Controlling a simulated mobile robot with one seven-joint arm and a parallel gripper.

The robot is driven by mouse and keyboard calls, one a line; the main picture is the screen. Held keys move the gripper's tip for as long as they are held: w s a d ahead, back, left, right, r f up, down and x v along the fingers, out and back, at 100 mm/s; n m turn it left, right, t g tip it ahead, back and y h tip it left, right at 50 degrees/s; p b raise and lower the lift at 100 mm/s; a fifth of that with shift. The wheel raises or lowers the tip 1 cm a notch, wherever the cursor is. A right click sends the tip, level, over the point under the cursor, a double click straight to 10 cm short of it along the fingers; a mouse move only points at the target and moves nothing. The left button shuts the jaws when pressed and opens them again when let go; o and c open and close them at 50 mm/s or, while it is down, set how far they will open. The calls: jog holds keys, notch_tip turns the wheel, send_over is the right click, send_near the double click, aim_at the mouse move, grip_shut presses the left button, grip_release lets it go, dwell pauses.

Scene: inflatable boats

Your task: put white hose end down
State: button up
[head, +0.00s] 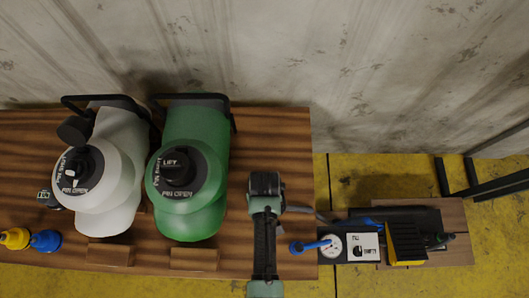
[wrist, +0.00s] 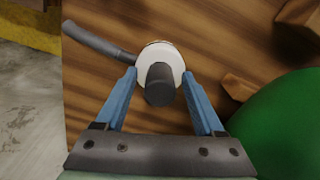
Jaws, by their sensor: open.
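The white hose end (wrist: 176,60) is a white ring with a dark grey stub in its middle, and a grey hose runs from it to the upper left in the wrist view. My gripper (wrist: 159,76) is open, with one blue finger on each side of the hose end. I cannot tell whether the fingers touch it or whether it rests on the wooden table (wrist: 100,85). In the head view my gripper (head: 265,187) is over the table's right part. It hides the hose end there, and a short piece of hose (head: 300,210) shows to its right.
A blue and a yellow fitting (head: 14,238) lie far left. A gauge (head: 331,246) and a black-and-yellow item (head: 405,242) are beyond the table's right edge.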

notch_tip(320, 180, up, 12)
jog(key=shift+f+p, duration=0.25)
jog(key=shift+p, duration=0.8)
jog(key=w+r+t, duration=0.8)
jog(key=w+r, duration=0.9)
jog(key=w+r+m+t, duration=0.1)
jog(key=w+r+t, duration=0.2)
jog(key=r, duration=0.5)
jog(key=w+r+m+t, duration=0.1)
jog(key=w+r+t, duration=0.15)
jog(key=r, duration=0.65)
notch_tip(320, 180, up, 24)
jog(key=s+t, duration=0.2)
jog(key=t, duration=0.6)
jog(key=s+r+m+t, duration=0.1)
jog(key=s+r+t, duration=0.5)
jog(key=s+r, duration=0.5)
notch_tip(320, 180, up, 4)
jog(key=shift+r, duration=0.1)
jog(key=shift+w+d, duration=0.1)
